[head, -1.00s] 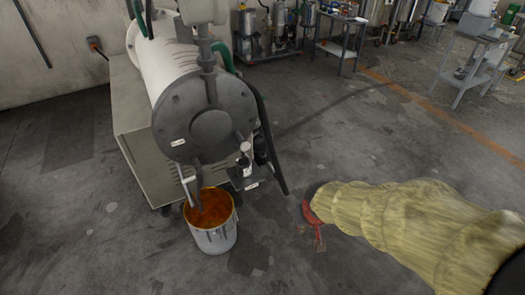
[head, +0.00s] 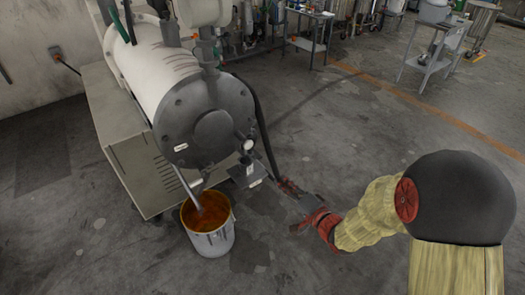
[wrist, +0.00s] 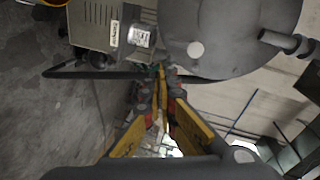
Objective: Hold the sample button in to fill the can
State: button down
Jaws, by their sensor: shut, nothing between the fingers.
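The grey mill drum end (head: 210,135) faces me in the head view; it also fills the top right of the wrist view (wrist: 230,30). A small grey bracket (head: 246,174) sticks out at its lower right, with a small dark fitting and a pale round part above it.
A white bucket (head: 212,243) of orange paint stands on the floor under a sloping chute. A black hose (head: 262,125) hangs between the drum and my gripper. The mill's base cabinet (head: 125,150) is at left. Floor to the right is clear; tables (head: 432,72) stand far back.

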aim_at(249, 145)
jog(key=r+m+y, duration=0.1)
jog(key=r, duration=0.1)
jog(key=a+r+m+t, duration=0.1)
jog(key=r, duration=0.2)
jog(key=shift+s+a+y, duration=0.2)
jog(key=shift+y, duration=0.2)
jog(key=shift+w, duration=0.15)
jog(key=b+x, duration=0.4)
jog(key=x, duration=0.9)
jog(key=shift+w+a, duration=0.25)
jog(key=shift+w, duration=0.05)
